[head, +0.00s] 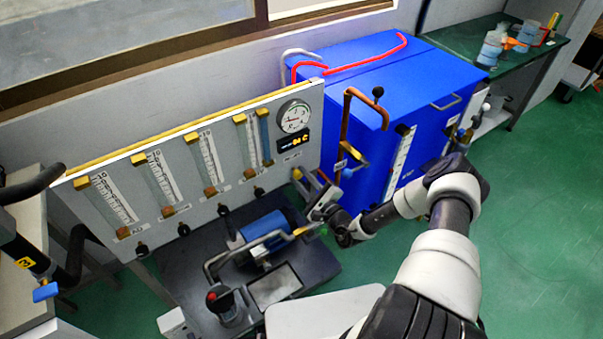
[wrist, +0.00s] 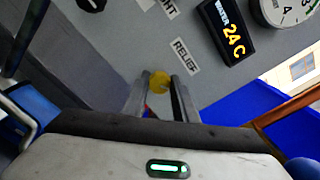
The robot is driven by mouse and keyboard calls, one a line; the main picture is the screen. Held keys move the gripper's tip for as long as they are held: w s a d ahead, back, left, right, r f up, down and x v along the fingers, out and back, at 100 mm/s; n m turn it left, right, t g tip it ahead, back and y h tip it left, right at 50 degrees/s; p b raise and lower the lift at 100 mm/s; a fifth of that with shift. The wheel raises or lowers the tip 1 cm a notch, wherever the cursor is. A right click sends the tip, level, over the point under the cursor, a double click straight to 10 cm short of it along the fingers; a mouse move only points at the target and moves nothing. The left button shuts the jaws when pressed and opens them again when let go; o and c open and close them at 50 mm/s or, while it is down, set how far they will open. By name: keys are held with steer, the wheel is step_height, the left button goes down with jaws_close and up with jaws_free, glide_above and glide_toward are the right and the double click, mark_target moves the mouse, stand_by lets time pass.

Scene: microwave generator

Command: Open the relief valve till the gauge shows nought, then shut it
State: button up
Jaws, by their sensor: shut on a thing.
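The relief valve shows as a yellow round end (wrist: 158,79) just below the RELIEF label (wrist: 185,57) in the wrist view. In the head view its yellow part (head: 297,173) sits at the panel's lower right corner. My gripper (wrist: 160,88) has its two fingers on either side of the valve and is shut on it; the head view also shows my gripper (head: 315,195) there. A bit of red shows between the fingers. The round white gauge (head: 293,116) is at the panel's upper right; its reading is too small to tell. The wrist view cuts the gauge (wrist: 287,10) off.
The grey panel (head: 222,187) carries several flow tubes with black knobs below. A display (wrist: 226,28) reads WATER 24 C. A blue cabinet (head: 390,75) and a copper pipe (head: 346,120) stand close right of my gripper. A blue cylinder (head: 263,233) lies on the dark bench left of it.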

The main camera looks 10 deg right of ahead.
steer(key=n+p, duration=0.3)
steer(key=n, duration=0.2)
steer(key=shift+n, duration=0.3)
steer(key=n+p, duration=0.1)
steer(key=n, duration=0.3)
steer(key=shift+f+n+p, duration=0.1)
steer(key=shift+n+p, duration=0.2)
steer(key=shift+p, duration=0.1)
steer(key=o, duration=1.1)
